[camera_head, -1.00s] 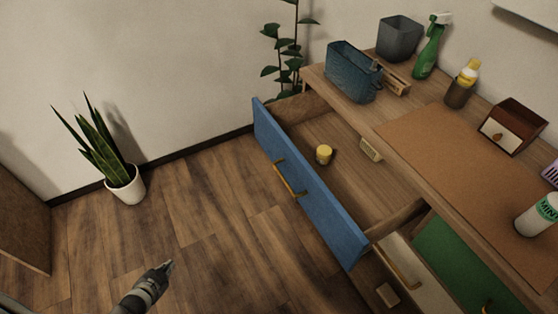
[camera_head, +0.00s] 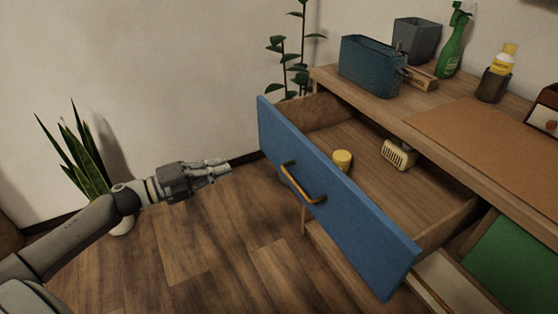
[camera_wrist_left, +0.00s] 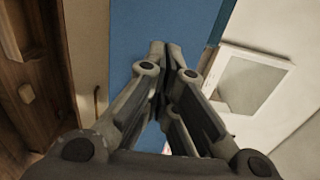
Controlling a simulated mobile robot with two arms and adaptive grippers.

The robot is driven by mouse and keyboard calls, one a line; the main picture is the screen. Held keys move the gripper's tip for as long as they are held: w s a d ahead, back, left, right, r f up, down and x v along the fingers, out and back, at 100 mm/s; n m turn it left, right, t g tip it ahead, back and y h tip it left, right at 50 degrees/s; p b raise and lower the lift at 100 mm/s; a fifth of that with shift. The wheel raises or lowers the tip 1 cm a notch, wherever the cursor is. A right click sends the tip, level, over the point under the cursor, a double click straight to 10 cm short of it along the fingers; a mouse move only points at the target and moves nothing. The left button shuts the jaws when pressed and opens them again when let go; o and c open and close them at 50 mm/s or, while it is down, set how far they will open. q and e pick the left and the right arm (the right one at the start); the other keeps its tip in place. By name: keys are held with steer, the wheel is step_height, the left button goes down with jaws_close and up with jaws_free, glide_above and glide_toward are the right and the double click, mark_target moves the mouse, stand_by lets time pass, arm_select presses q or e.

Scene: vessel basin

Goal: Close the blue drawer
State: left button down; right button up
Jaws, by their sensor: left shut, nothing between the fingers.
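The blue drawer (camera_head: 345,215) stands pulled out from the desk, with a brass-coloured handle (camera_head: 304,184) on its front. Inside it lie a small yellow-lidded round container (camera_head: 342,160) and a cream-coloured ribbed object (camera_head: 398,154). My left gripper (camera_head: 225,169) is shut and empty, to the left of the drawer front and apart from it in the head view. In the left wrist view, the shut fingers (camera_wrist_left: 164,48) point toward the blue drawer front (camera_wrist_left: 190,22). My right gripper is not in view.
The desk top (camera_head: 440,110) holds a blue basket (camera_head: 372,66), a grey bin (camera_head: 417,40), a green spray bottle (camera_head: 453,42) and a yellow-topped bottle (camera_head: 503,62). A potted plant (camera_head: 75,160) stands on the floor at left. Wooden floor (camera_head: 215,255) before the drawer is clear.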

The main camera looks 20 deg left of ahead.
arm_select(q)
steer(key=b, duration=0.1)
glide_toward(279, 148)
steer(key=x, duration=0.5)
steer(key=shift+w+d+r, duration=0.15)
steer(key=shift+w+d, duration=0.05)
steer(key=shift+d, duration=0.1)
steer(key=shift+x, duration=0.85)
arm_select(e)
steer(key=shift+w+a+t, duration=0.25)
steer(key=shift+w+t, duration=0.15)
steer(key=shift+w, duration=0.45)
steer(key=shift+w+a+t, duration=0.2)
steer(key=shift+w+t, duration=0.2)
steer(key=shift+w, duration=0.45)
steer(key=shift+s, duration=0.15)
